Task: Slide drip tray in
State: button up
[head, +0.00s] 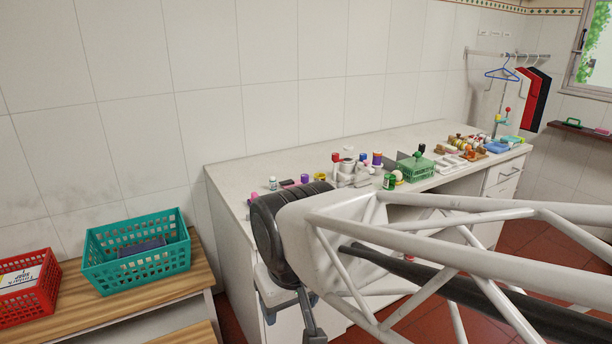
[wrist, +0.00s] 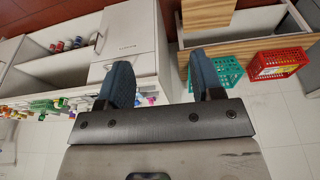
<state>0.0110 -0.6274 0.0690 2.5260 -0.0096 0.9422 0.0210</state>
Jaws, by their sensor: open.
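I cannot make out the drip tray for certain in either view. My gripper shows in the wrist view (wrist: 163,72) with its two blue fingers wide apart and nothing between them. In the head view only a small part of its end shows at the bottom, below my arm, and the arm hides the front of the long white counter (head: 245,170). In the wrist view the fingers are in front of a white cabinet (wrist: 128,27) and the floor, apart from any object.
The counter carries several small items, including a green basket (head: 415,167). A teal basket (head: 137,262) and a red basket (head: 30,290) stand on a wooden-topped bench (head: 90,312) at left. Several small containers (wrist: 68,45) sit in an open cabinet compartment.

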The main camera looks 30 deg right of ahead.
jog(key=w+d+r+m, duration=0.2)
jog(key=w+d+r, duration=0.1)
jog(key=w, duration=0.5)
jog(key=w+d+r+m, duration=0.2)
jog(key=w+d, duration=0.1)
jog(key=w, duration=0.6)
jog(key=m, duration=1.1)
send_over(341, 183)
jog(key=s, duration=0.1)
jog(key=shift+y, duration=0.3)
jog(key=f, duration=1.4)
jog(key=shift+s+d+f, duration=0.1)
jog(key=shift+d+f, duration=0.2)
jog(key=shift+f, duration=0.1)
jog(key=shift+x, duration=3.8)
jog(key=shift+s, duration=0.15)
